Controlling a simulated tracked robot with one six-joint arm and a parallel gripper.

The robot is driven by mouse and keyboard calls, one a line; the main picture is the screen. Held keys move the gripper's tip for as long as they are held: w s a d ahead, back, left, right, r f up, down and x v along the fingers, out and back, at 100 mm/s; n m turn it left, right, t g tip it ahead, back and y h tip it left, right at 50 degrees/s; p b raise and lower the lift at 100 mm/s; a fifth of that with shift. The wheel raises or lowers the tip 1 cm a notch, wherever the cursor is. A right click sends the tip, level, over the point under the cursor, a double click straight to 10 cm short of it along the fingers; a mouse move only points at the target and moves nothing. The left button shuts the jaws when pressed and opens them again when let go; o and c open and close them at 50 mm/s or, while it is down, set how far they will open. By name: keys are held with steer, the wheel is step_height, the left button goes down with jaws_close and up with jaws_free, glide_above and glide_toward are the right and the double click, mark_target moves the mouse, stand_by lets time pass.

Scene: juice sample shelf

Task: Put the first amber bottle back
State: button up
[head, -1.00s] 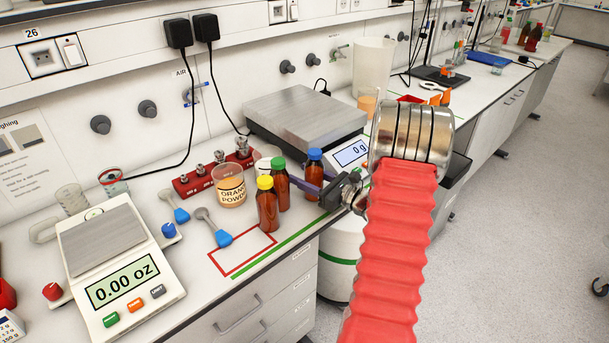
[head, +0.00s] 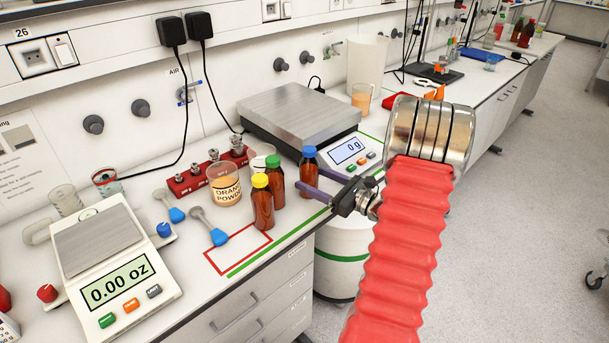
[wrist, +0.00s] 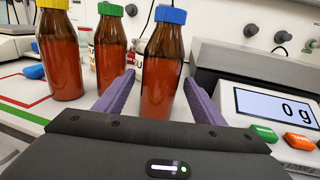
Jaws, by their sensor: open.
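Three amber bottles stand upright on the bench: a yellow-capped one (head: 263,208), a green-capped one (head: 276,186) and a blue-capped one (head: 308,163). In the wrist view the yellow-capped bottle (wrist: 60,60) is at left, the green-capped bottle (wrist: 110,48) is left of centre behind a finger, and the blue-capped bottle (wrist: 162,65) is central. My gripper (head: 308,177) is open, with its purple fingers on either side of the blue-capped bottle; in the wrist view small gaps show beside it. The pictures do not mark which bottle is the first.
A red outlined rectangle (head: 210,262) and a green line (head: 265,254) mark the bench front. A large scale reading 0 g (head: 347,150) is just behind and right of the blue-capped bottle. An orange powder beaker (head: 224,190) and scoops are left. A smaller scale (head: 112,262) stands farther left.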

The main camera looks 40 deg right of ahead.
mark_target(317, 181)
steer(key=shift+v, duration=3.15)
